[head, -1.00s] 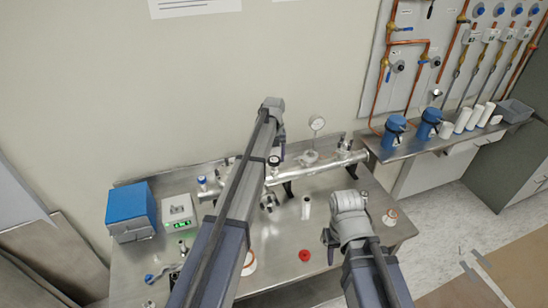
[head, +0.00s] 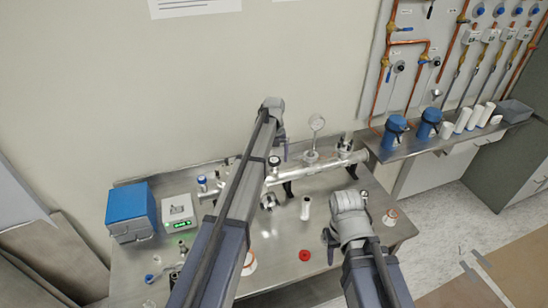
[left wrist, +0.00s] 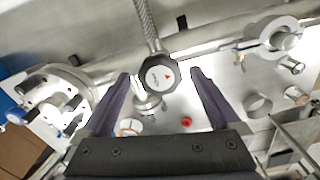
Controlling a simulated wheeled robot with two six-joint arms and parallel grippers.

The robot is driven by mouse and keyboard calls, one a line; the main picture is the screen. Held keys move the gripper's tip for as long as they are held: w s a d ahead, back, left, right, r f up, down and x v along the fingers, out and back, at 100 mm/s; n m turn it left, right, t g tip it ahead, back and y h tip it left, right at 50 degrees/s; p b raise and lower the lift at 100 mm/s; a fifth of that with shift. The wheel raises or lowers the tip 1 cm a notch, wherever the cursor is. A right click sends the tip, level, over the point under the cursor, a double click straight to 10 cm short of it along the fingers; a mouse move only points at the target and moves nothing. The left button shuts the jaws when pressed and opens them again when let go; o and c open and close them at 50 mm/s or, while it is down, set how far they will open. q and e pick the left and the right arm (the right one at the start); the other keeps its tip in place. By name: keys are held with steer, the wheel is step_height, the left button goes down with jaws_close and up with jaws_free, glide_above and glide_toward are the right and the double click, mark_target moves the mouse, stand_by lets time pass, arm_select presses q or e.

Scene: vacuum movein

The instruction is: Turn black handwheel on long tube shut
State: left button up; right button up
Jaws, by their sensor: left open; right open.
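The black handwheel (left wrist: 160,75) has a pale round face with a red mark. It sits by the long metal tube (left wrist: 205,45) in the left wrist view, at the end of a ribbed metal hose. My left gripper (left wrist: 163,78) is open, with one dark finger on each side of the handwheel; I see gaps and no clear contact. In the head view the handwheel (head: 274,160) shows beside my left arm, above the tube (head: 330,164). My left gripper (head: 284,152) is partly hidden there by its wrist. My right gripper (head: 331,248) is open and empty over the bench's front right.
A clamped fitting (left wrist: 275,38) and a flanged fitting (left wrist: 50,105) flank the handwheel. A red cap (head: 305,254) and a white cylinder (head: 305,208) are on the bench. A blue box (head: 130,208) stands left.

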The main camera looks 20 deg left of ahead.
mark_target(274, 160)
arm_select(q)
steer(key=shift+r+p, duration=3.9)
steer(key=shift+r, duration=0.05)
steer(key=shift+f, duration=0.1)
steer(key=shift+s+d+f, duration=0.1)
steer(key=shift+s, duration=0.05)
steer(key=s+d+f+n+b, duration=0.4)
steer(key=s+d+n, duration=0.1)
steer(key=s+n, duration=0.4)
steer(key=s+d+f+n+b, duration=0.3)
steer(key=s+n, duration=0.6)
steer(key=s, duration=0.5)
steer(key=s+d+f+n+y+b, duration=0.1)
steer(key=s+d+f+n+b, duration=0.3)
steer(key=s+d+n, duration=0.4)
steer(key=s+n+b, duration=0.1)
steer(key=s, duration=0.3)
steer(key=shift+f+n, duration=0.35)
steer(key=shift+n, duration=0.05)
steer(key=shift+a, duration=0.15)
